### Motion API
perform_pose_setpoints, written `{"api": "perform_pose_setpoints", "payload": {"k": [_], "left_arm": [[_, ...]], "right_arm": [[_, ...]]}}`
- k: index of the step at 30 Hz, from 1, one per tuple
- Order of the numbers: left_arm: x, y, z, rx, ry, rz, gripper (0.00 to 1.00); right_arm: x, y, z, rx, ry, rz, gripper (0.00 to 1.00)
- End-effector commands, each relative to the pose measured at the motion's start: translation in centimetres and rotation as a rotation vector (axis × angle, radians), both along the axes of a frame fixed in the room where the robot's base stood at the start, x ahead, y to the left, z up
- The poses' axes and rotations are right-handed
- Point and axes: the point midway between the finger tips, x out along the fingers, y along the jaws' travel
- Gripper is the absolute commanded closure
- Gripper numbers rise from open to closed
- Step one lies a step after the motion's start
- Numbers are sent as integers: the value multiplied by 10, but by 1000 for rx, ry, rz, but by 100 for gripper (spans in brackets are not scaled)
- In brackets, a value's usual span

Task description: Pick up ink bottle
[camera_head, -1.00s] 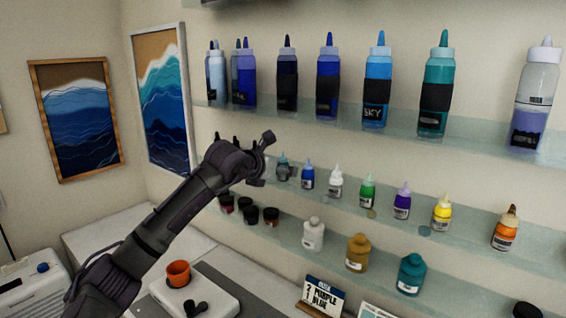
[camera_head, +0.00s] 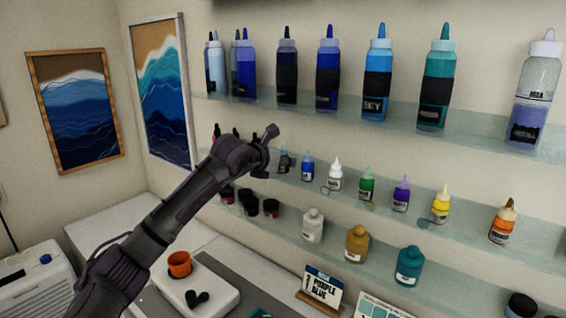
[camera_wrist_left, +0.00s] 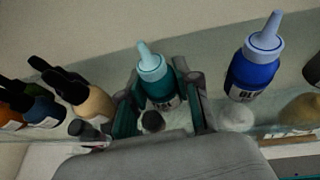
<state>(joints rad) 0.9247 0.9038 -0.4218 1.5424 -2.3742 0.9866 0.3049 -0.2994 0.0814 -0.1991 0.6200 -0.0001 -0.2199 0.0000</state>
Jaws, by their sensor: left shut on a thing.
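A small teal ink bottle with a pale nozzle cap (camera_wrist_left: 158,85) stands upright between the fingers of my left gripper (camera_wrist_left: 161,97) in the left wrist view. The fingers are shut on its sides. In the head view my left gripper (camera_head: 273,152) is at the left part of the middle glass shelf, and the teal bottle (camera_head: 284,161) is partly hidden by it. A blue ink bottle (camera_head: 307,168) stands just to the right, apart from the gripper; it also shows in the left wrist view (camera_wrist_left: 254,68). My right gripper is out of view.
White, green, purple, yellow and orange bottles continue right along the middle shelf (camera_head: 470,230). Tall squeeze bottles stand on the upper shelf (camera_head: 470,138). Jars and larger bottles fill the lower shelf (camera_head: 450,264).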

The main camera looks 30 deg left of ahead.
Motion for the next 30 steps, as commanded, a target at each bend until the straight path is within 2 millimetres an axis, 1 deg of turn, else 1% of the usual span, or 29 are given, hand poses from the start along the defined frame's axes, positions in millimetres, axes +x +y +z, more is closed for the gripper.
{"api": "perform_pose_setpoints", "payload": {"k": [5,8,15,20,21,22,26,30], "left_arm": [[-1,0,2,0,-2,0,100],[-4,0,5,0,-4,0,100],[-4,0,45,-1,-7,-1,100],[-4,-1,69,0,-5,-1,100],[-7,1,70,0,-4,0,100],[-15,2,66,4,-2,1,100],[-45,5,65,5,-4,2,100],[-84,8,64,6,-4,3,100]], "right_arm": [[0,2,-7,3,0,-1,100],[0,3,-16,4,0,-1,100],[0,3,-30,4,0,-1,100],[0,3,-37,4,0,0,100],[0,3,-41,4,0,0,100],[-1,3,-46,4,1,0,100],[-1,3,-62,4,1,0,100],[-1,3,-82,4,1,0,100]]}}
